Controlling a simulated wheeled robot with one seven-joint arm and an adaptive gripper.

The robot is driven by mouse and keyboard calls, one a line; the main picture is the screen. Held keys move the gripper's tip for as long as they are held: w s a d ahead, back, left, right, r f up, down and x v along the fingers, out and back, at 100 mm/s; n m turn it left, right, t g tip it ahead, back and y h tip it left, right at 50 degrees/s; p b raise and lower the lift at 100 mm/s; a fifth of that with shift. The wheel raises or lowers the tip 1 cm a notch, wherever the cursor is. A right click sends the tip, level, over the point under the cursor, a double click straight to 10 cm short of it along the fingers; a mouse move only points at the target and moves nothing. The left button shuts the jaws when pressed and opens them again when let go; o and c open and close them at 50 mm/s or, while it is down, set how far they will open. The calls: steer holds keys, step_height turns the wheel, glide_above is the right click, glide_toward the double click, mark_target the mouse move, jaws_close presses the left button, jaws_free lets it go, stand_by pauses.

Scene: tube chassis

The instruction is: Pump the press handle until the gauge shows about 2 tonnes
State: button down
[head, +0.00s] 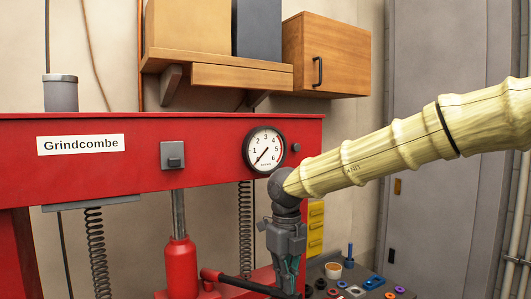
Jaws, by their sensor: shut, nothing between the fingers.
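The red press (215,145) has a crossbeam labelled "Grindcombe". Its round white gauge (265,149) is marked from 1 to 6. The needle points to the lower left, near the low end of the scale, below the 1. A red jack (179,265) stands under the beam with its rod upright. The press handle (245,285) is a black bar that runs from a red socket toward the lower right. My gripper (290,286) points down, shut and empty, at the handle's right end. I cannot tell whether it touches the handle.
Two coil springs (95,250) hang under the beam. At the lower right, a bench (400,293) holds a cup (333,270), a blue part (373,282) and several coloured rings. A wooden cabinet (325,55) and a shelf with boxes are above. A grey locker (440,60) stands behind my arm.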

step_height(320, 180, down, 11)
steer(key=b, duration=0.2)
stand_by(1.1)
step_height(320, 180, up, 14)
steer(key=p, duration=1.2)
steer(key=shift+r+p, duration=0.25)
steer(key=shift+p, duration=0.15)
